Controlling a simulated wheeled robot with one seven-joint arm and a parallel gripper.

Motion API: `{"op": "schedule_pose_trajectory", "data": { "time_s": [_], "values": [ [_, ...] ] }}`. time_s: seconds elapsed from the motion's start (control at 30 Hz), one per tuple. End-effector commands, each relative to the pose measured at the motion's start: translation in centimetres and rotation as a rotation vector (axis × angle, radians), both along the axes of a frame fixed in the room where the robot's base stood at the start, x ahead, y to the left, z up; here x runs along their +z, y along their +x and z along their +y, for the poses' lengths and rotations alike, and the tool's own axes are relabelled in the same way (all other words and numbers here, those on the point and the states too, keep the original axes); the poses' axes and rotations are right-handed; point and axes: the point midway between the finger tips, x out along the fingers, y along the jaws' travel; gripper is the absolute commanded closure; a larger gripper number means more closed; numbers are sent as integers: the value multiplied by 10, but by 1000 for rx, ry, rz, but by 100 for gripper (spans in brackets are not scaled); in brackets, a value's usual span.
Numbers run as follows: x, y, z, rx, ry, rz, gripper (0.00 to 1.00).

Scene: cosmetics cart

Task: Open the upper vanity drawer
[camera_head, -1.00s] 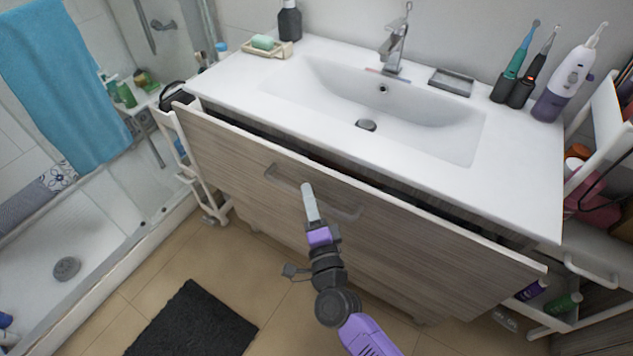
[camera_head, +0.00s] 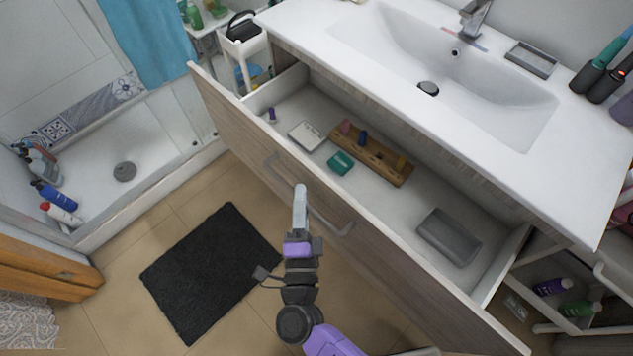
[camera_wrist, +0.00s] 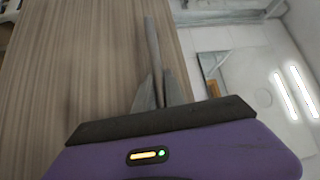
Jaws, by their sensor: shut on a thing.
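The upper vanity drawer (camera_head: 375,225) is pulled well out below the white sink top, and its inside shows. Its long bar handle (camera_head: 334,228) runs along the wood-grain front. My gripper (camera_head: 300,195) is at the handle, and the fingertips are shut on it. In the wrist view the handle (camera_wrist: 152,45) runs up from between the two fingers, close to the drawer front (camera_wrist: 80,70). The exact grip on the bar is partly hidden by the fingers in the head view.
A white cart (camera_head: 245,50) stands left of the vanity. A dark mat (camera_head: 210,270) lies on the open floor.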

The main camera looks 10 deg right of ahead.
Motion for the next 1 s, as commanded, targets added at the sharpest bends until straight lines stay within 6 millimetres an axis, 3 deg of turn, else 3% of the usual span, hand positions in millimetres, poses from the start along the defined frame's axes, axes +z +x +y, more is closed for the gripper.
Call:
{"op": "schedule_pose_trajectory", "data": {
  "time_s": [0.33, 0.87, 0.9, 1.0],
  "values": [
    [-2, -19, 25, 0, 0, 3, 100],
    [-2, -21, 29, -2, 0, 3, 100],
    [-2, -21, 29, -2, 0, 3, 78],
    [-2, -21, 29, -1, 1, 3, 64]
  ]
}}
